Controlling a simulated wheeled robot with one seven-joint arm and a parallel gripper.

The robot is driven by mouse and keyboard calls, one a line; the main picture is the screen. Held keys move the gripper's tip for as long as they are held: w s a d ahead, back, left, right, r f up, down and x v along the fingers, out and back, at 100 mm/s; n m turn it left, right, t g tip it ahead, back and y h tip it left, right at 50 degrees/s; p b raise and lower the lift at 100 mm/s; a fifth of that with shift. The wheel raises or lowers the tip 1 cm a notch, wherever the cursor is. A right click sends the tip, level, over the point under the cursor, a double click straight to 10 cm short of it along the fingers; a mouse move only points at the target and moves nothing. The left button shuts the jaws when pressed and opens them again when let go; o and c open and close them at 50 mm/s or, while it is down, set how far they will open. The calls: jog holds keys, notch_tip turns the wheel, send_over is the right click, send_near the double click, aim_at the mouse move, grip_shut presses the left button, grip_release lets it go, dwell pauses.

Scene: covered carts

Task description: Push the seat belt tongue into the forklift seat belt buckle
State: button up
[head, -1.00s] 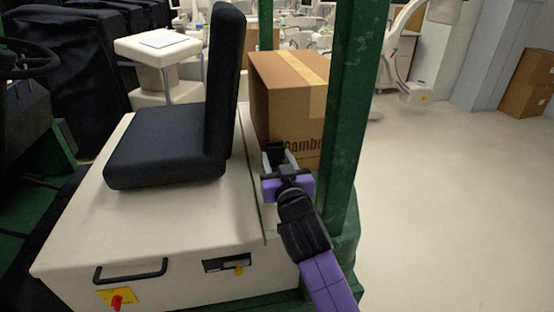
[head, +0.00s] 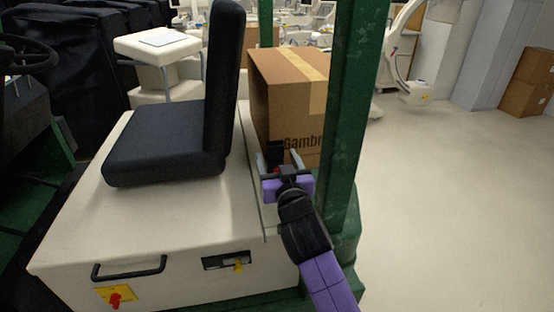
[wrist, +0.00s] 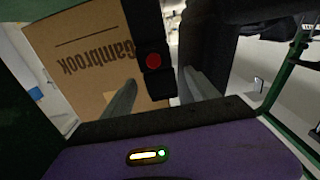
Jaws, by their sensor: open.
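The black seat belt buckle with a round red button (wrist: 153,60) shows in the wrist view, upside down to that camera. It lies ahead of and between my fingers, with the cardboard box behind it. In the head view a dark block (head: 275,151) at my fingertips looks like the same buckle. My gripper (head: 280,158) is open beside the rear of the seat; its two grey fingers also show in the wrist view (wrist: 160,82). I cannot tell whether either finger touches the buckle. I cannot make out the tongue in either view.
The black seat (head: 165,145) stands on the cream forklift body (head: 170,225), left of my gripper. A cardboard box (head: 285,95) is close behind my gripper. A green post (head: 350,130) rises close to the right of my arm. Open floor (head: 450,200) lies further right.

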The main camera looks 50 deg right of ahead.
jog(key=b+v, duration=0.2)
jog(key=v, duration=0.5)
jog(key=shift+s+a, duration=0.15)
jog(key=shift+s, duration=0.1)
dwell(0.3)
jog(key=a+r+n+t+y, duration=0.3)
jog(key=a+n, duration=0.1)
jog(key=a, duration=0.2)
jog(key=s+a+f+n+t+y, duration=0.2)
jog(key=s+a+f+n+y, duration=0.25)
jog(key=s+a, duration=0.2)
jog(key=s+a+f+g, duration=0.1)
jog(key=s+f, duration=0.3)
jog(key=s, duration=0.4)
jog(key=s+a+f+m+g+y, duration=0.1)
jog(key=s+a+f+g, duration=0.1)
jog(key=s, duration=0.6)
jog(key=s+a+f+g+y, duration=0.1)
jog(key=s+a+f+g, duration=0.1)
jog(key=s+f, duration=0.4)
jog(key=s+a, duration=0.1)
jog(key=s, duration=0.2)
jog(key=shift+a+m, duration=0.35)
jog(key=shift+a, duration=0.05)
